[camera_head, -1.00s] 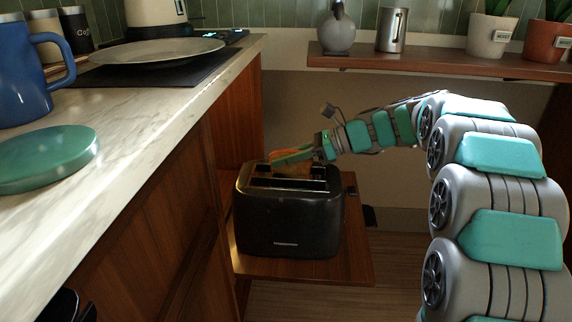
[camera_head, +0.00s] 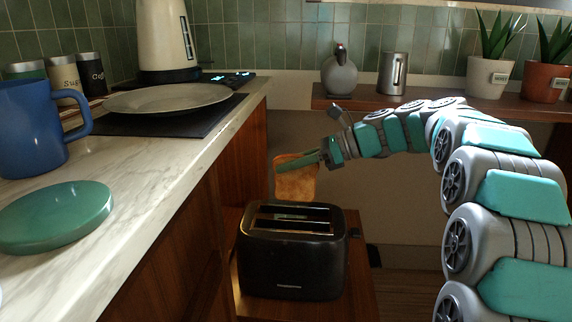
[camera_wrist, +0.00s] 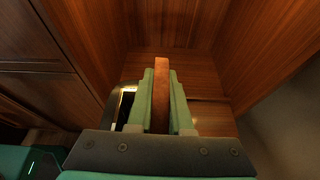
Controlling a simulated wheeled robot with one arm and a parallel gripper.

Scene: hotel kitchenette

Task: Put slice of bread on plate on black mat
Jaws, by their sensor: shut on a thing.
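A toasted slice of bread (camera_head: 297,184) hangs upright above the black toaster (camera_head: 292,262). My gripper (camera_head: 312,160) is shut on its upper part. In the wrist view the bread (camera_wrist: 161,95) shows edge-on between the two green fingers of my gripper (camera_wrist: 161,100). The toaster stands on a low wooden shelf, with its slots facing up; part of it shows below the fingers in the wrist view. A grey plate (camera_head: 168,98) lies on the black mat (camera_head: 125,124) on the marble counter, to the left of and higher than the toaster.
A blue mug (camera_head: 30,130) and a green round lid (camera_head: 55,216) stand on the near counter (camera_head: 135,195). A cream kettle (camera_head: 165,40) and canisters (camera_head: 92,76) are behind the plate. The counter's edge lies between bread and plate. A shelf (camera_head: 420,105) holds pots and a pitcher.

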